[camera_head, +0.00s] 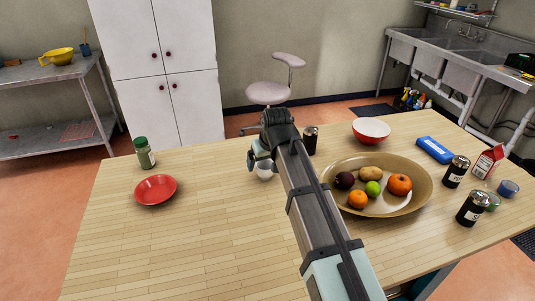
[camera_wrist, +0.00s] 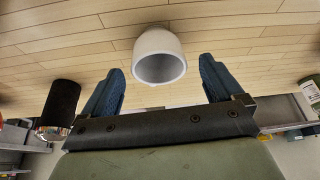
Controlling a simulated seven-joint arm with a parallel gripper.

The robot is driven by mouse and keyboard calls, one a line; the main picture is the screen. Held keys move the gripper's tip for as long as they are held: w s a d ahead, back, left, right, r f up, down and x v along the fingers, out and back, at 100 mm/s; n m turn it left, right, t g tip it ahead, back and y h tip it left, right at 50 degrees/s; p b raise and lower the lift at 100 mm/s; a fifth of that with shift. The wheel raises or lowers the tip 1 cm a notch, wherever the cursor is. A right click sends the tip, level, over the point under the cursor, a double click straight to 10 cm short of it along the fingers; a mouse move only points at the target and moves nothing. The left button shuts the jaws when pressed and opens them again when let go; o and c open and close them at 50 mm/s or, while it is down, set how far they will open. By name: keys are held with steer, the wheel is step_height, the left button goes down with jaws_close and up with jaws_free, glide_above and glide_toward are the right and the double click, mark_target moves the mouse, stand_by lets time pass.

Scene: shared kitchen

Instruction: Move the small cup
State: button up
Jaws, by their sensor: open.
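The small cup (camera_head: 265,172) is white and stands on the wooden table near the middle of its far half. In the wrist view the cup (camera_wrist: 159,57) shows its open mouth, and it lies between the lines of the two blue fingers, just ahead of their tips. My gripper (camera_wrist: 157,72) is open, with nothing held. In the head view my gripper (camera_head: 257,165) is right at the cup, and its fingers and my arm hide part of it. I cannot tell whether a finger touches the cup.
A black-bodied shaker (camera_head: 310,141) stands close to the right of my gripper. A large tan platter (camera_head: 420,187) of fruit lies right of my arm. A red plate (camera_head: 155,190) and a green jar (camera_head: 144,153) are at the left. The table's front left is clear.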

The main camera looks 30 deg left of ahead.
mark_target(263, 167)
steer(key=shift+x, duration=2.05)
steer(key=c, duration=1.1)
steer(key=shift+s+a, duration=0.1)
steer(key=shift+s+a, duration=6.95)
steer(key=o, duration=1.2)
steer(key=shift+c, duration=0.2)
